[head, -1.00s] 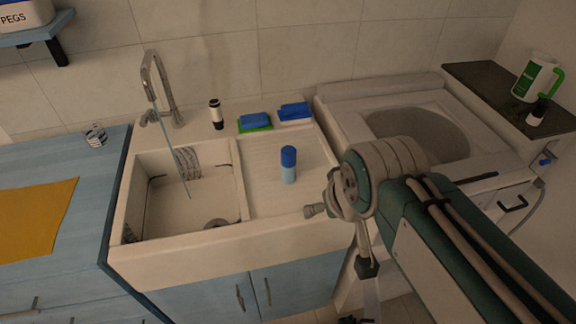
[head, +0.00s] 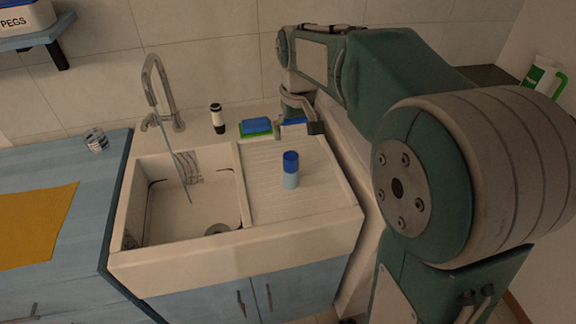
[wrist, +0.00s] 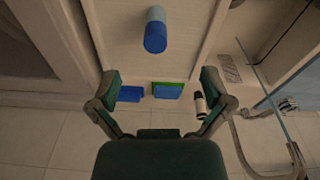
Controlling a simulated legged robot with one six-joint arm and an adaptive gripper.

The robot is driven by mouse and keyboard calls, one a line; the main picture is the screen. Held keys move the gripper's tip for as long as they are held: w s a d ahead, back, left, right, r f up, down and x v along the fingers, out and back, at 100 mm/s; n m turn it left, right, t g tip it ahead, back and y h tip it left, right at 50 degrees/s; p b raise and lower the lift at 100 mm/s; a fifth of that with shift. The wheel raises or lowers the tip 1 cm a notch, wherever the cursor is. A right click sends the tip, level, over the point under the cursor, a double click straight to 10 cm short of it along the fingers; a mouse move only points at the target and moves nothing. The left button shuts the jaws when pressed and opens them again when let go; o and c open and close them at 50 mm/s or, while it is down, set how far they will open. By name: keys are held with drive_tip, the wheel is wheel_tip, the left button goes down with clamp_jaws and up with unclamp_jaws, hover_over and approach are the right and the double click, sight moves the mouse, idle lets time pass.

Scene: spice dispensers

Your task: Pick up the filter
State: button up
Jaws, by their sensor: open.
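No object is labelled as a filter. A small cylinder with a dark blue cap and light blue body (head: 291,170) stands upright on the drainboard, and it shows at the top of the wrist view (wrist: 155,32). A white cylinder with black ends (head: 217,118) stands on the sink's back ledge, partly behind a finger in the wrist view (wrist: 199,104). My gripper (head: 303,116) is over the back of the drainboard, behind the blue-capped cylinder. In the wrist view my gripper (wrist: 160,84) is open with nothing between its fingers.
A blue-and-green sponge (head: 256,127) and another blue item (head: 293,121), partly hidden by my gripper, lie at the back. The sink (head: 185,248) with a tall tap (head: 165,88) is left. A glass (head: 96,139) and orange cloth (head: 36,225) lie on the left counter.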

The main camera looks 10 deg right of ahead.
drive_tip(key=g, duration=0.1)
hover_over(291, 156)
drive_tip(key=f, duration=0.3)
drive_tip(key=w+f, duration=0.1)
drive_tip(key=shift+a+f, duration=0.15)
drive_tip(key=shift+a, duration=0.25)
wheel_tip(291, 156, down, 5)
drive_tip(key=shift+s+f, duration=0.1)
drive_tip(key=shift+f, duration=0.1)
drive_tip(key=f, duration=0.5)
drive_tip(key=shift+s+d+f, duration=0.15)
drive_tip(key=shift+s+d, duration=0.15)
drive_tip(key=shift+d, duration=0.05)
drive_tip(key=c, duration=1.4)
drive_tip(key=shift+o, duration=0.2)
drive_tip(key=shift+s+r, duration=0.1)
drive_tip(key=shift+r, duration=1.7)
drive_tip(key=s+r, duration=0.9)
drive_tip(key=s, duration=0.4)
drive_tip(key=shift+s+r, duration=0.25)
drive_tip(key=shift+s, duration=0.15)
